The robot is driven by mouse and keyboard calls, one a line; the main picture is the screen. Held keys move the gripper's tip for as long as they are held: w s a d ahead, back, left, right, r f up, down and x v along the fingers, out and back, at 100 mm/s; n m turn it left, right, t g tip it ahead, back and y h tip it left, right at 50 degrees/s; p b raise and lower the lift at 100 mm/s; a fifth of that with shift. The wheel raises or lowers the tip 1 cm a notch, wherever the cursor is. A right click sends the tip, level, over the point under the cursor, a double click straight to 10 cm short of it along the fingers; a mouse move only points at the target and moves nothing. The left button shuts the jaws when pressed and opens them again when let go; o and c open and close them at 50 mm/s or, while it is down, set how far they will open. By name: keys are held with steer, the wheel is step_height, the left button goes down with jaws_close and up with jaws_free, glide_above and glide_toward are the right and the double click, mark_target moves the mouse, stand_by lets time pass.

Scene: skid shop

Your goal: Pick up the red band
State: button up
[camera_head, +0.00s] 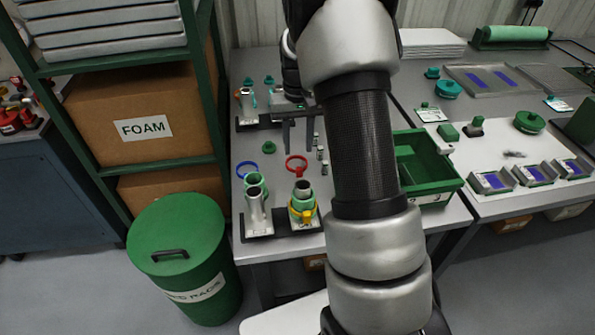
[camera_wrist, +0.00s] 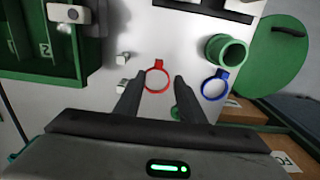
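The red band (camera_head: 300,172), a thin ring with a small tab, lies flat on the grey table in front of my gripper in the head view. In the wrist view the red band (camera_wrist: 158,64) shows just past and between my fingertips, with nothing covering it. My gripper (camera_wrist: 156,82) is open and empty, its two dark fingers well apart. In the head view my gripper (camera_head: 298,146) hangs fingers down above the table, behind the band. I cannot tell the exact height gap.
A blue band (camera_head: 241,170) lies left of the red one. Two metal cylinders (camera_head: 257,205) (camera_head: 303,190) with green collars stand in front; the right one carries a yellow band (camera_head: 306,214). Small metal pieces (camera_head: 320,153) lie right of the band, before a green bin (camera_head: 440,187).

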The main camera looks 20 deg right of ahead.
steer(key=f+b, duration=0.1)
steer(key=f, duration=0.3)
steer(key=f+b, duration=0.1)
steer(key=f, duration=0.3)
steer(key=shift+w+d, duration=0.15)
steer(key=shift+d, duration=0.05)
steer(key=shift+r, duration=0.1)
jaws_close()
